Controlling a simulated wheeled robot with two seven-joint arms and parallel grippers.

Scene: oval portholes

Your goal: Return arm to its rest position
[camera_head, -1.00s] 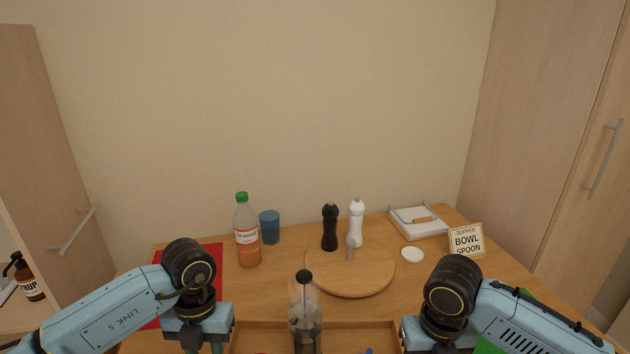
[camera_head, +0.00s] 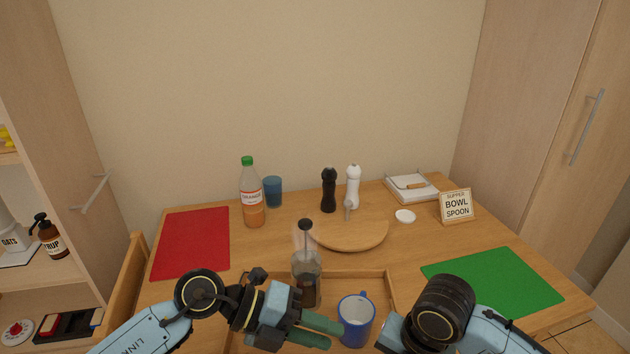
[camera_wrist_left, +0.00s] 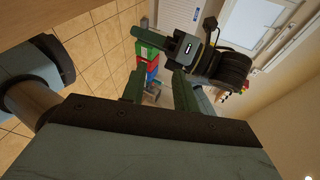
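My left gripper (camera_head: 318,331) is in the lower middle of the head view, beside the blue mug and in front of the French press. Its two green fingers point right and stand apart with nothing between them. The left wrist view also shows the open fingers (camera_wrist_left: 160,88), with floor and small coloured things beyond. My right arm (camera_head: 440,312) is bent at the lower right of the head view; its gripper is out of sight.
The blue mug (camera_head: 356,318) stands close to my left fingers. The French press (camera_head: 306,278) is by the wooden tray (camera_head: 378,275).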

